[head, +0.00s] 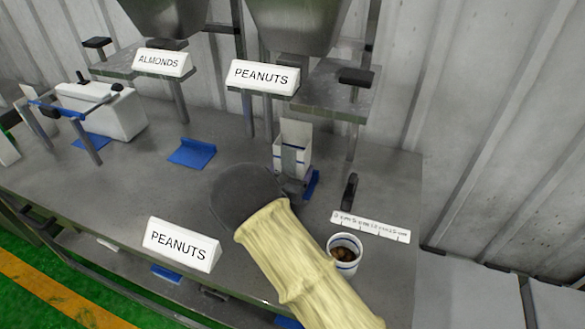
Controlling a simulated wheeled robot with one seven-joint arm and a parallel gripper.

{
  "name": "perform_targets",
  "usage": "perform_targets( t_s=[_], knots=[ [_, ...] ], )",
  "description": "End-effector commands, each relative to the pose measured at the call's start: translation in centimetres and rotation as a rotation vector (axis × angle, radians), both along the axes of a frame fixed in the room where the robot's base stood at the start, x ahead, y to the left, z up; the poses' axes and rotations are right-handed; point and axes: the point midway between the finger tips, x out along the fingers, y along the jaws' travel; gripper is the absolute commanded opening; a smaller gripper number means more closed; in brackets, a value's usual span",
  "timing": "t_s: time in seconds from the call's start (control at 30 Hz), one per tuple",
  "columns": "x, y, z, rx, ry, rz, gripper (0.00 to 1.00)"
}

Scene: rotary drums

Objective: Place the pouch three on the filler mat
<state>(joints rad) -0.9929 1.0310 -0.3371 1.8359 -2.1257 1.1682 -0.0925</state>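A white pouch (278,154) with a blue stripe and a raised back panel is upright under the PEANUTS hopper. I cannot read a number on it. A blue mat (312,184) shows at its right side, mostly hidden; I cannot tell whether the pouch rests on it. My gripper (293,184) is at the pouch's lower front, at the end of my cream-sleeved arm. Its dark wrist hides most of the fingers, so I cannot tell whether they grip the pouch. Another blue mat (192,153) lies bare under the ALMONDS sign.
A PEANUTS sign (182,245) stands at the table's front. A white cup (344,255) with brown contents and a ruler strip (371,227) are right of my arm. A white machine (103,108) stands at left. Metal posts and a shelf (338,92) flank the pouch.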

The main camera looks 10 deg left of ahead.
Motion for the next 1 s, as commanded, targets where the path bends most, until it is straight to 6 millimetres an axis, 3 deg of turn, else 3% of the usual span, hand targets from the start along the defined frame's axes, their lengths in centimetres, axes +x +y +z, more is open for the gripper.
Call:
perform_targets(
  t_s=[0.33, 0.37, 0.43, 0.77, 1.0],
  knots=[
    [0.0, 0.0, -0.4, 0.001, -0.001, 0.000, 0.58],
    [0.0, 0.0, -0.2, 0.001, 0.000, 0.000, 0.88],
    [0.0, 0.0, -0.2, 0.001, 0.000, 0.000, 1.00],
    [0.0, 0.0, 0.2, 0.001, 0.000, 0.000, 1.00],
    [-3.1, 0.5, -0.1, -0.001, 0.001, 0.003, 1.00]
  ],
)
